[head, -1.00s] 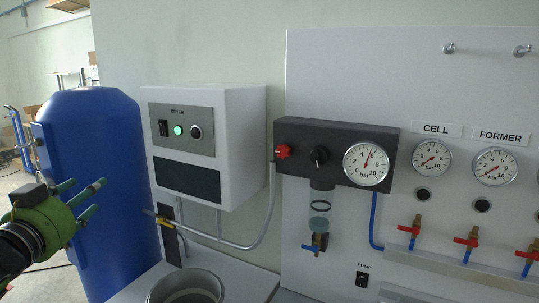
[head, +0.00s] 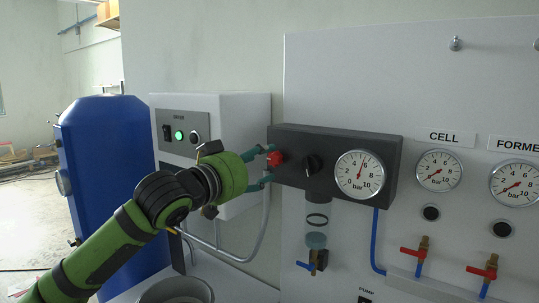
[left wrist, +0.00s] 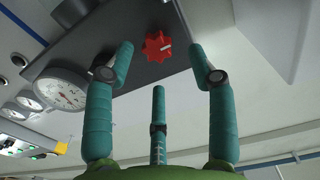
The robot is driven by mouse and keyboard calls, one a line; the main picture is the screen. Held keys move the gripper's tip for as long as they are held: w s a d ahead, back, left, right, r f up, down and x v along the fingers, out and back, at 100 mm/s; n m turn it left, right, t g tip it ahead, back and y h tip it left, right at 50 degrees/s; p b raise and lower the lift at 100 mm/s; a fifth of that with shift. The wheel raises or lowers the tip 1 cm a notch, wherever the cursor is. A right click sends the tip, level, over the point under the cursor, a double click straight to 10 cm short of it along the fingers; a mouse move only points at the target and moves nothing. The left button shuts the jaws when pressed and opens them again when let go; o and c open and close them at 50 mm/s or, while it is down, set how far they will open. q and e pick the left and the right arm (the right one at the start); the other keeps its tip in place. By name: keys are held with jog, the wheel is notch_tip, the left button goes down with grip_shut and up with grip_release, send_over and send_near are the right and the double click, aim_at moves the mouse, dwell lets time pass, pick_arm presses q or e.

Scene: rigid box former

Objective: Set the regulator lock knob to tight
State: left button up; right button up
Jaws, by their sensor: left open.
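The black regulator block (head: 292,140) is fixed to the grey panel. A red lobed knob (head: 277,159) sits at its left end, and a black knob (head: 313,164) is on its front. No lettering for the lock knob is readable. My left gripper (head: 268,165) is open at the red knob, one finger above and one below it in the head view. In the left wrist view, the red knob (left wrist: 158,46) shows a pale mark and lies between the spread fingertips, with gaps on both sides. Whether the fingers reach around it is unclear.
A round gauge (head: 360,174) is on the block's right side. A white control box (head: 235,112) with a lit green button stands close behind my left gripper. A grey pipe (head: 264,218) runs below the block. A blue tank (head: 105,150) stands left.

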aim_at(273, 158)
pick_arm(q)
jog(key=p+x, duration=0.1)
jog(key=x, duration=0.2)
jog(key=shift+w+d+r, duration=0.15)
jog(key=shift+w+d, duration=0.05)
jog(key=shift+d, duration=0.1)
jog(key=shift+w+d, duration=0.2)
jog(key=shift+a, duration=0.1)
